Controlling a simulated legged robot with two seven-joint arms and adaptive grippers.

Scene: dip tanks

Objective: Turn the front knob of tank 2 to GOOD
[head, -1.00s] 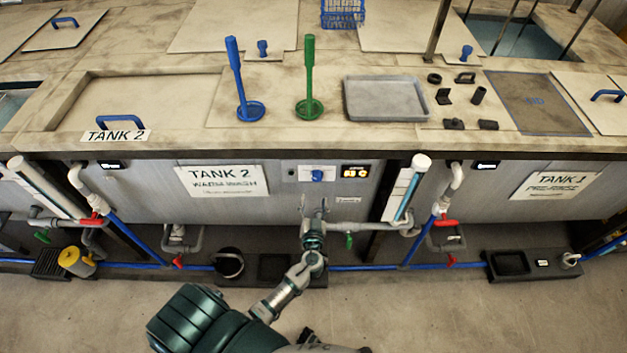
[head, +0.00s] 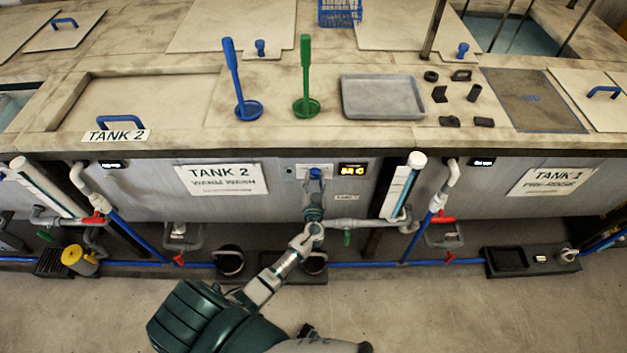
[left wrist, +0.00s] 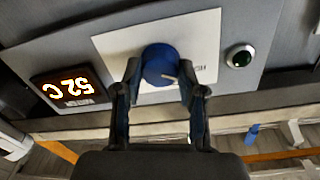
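The front knob of tank 2 is a round blue knob (left wrist: 159,65) on a white plate (left wrist: 205,40). In the head view the knob (head: 315,172) is partly covered by my left gripper (head: 314,186). In the left wrist view my left gripper (left wrist: 160,78) has one finger on each side of the knob, with what look like small gaps. A white pointer mark on the knob points to the lower right there. The plate's lettering is partly hidden and too small to read, so I cannot see GOOD. My right gripper is not in view.
A temperature display (left wrist: 70,88) beside the knob shows 52 C, upside down in the wrist view. Grey pipework (head: 355,223) runs below the panel. A tray (head: 383,97) lies on top.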

